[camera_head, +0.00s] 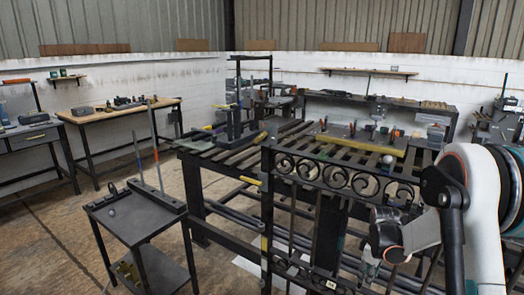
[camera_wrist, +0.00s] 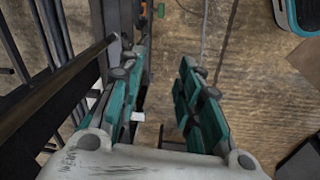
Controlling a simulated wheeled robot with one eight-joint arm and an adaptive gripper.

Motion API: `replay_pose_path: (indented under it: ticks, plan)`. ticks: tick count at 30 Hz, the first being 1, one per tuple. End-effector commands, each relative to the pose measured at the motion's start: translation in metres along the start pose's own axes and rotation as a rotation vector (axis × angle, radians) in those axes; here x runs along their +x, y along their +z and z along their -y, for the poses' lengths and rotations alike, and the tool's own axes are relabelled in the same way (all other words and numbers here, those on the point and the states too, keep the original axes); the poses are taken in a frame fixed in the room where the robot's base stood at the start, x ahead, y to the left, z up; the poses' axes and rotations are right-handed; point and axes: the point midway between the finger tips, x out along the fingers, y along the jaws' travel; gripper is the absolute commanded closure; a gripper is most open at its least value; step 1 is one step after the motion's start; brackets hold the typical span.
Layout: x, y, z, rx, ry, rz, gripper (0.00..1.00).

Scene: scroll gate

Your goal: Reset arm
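The dark scroll gate (camera_head: 345,178), with a row of curled scrolls along its upper part, stands in front of the slatted workbench in the head view. My gripper (camera_head: 368,268) is low in front of the gate's right part, partly hidden behind my wrist. In the wrist view my gripper's (camera_wrist: 158,70) two teal fingers are apart, with bare floor showing between them. Dark bars, apparently the gate's (camera_wrist: 60,85), run close beside the left finger. I cannot tell whether they touch.
A slatted metal workbench (camera_head: 228,152) with tools stands behind the gate. A small dark cart (camera_head: 135,215) with upright rods is at the front left. Wooden-topped and metal benches line the walls. Concrete floor (camera_head: 50,240) is open at the left.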

Motion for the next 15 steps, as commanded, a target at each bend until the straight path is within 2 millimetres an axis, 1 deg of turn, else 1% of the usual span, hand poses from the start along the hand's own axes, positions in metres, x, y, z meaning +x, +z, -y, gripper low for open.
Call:
replay_pose_path:
  ticks: [1,6,8,9,11,12,15]
  plan:
    - [-0.021,-0.003,0.008,0.02,0.012,-0.008,0.68]
    - [-0.083,-0.009,0.03,0.109,0.057,-0.044,0.68]
    - [-0.102,-0.01,0.04,0.14,0.071,-0.058,0.68]
    - [-0.115,-0.01,0.046,0.161,0.081,-0.067,0.68]
    - [-0.134,-0.01,0.057,0.193,0.094,-0.082,0.68]
    - [-0.146,-0.009,0.065,0.213,0.102,-0.093,0.68]
    - [-0.173,-0.007,0.085,0.266,0.122,-0.12,0.68]
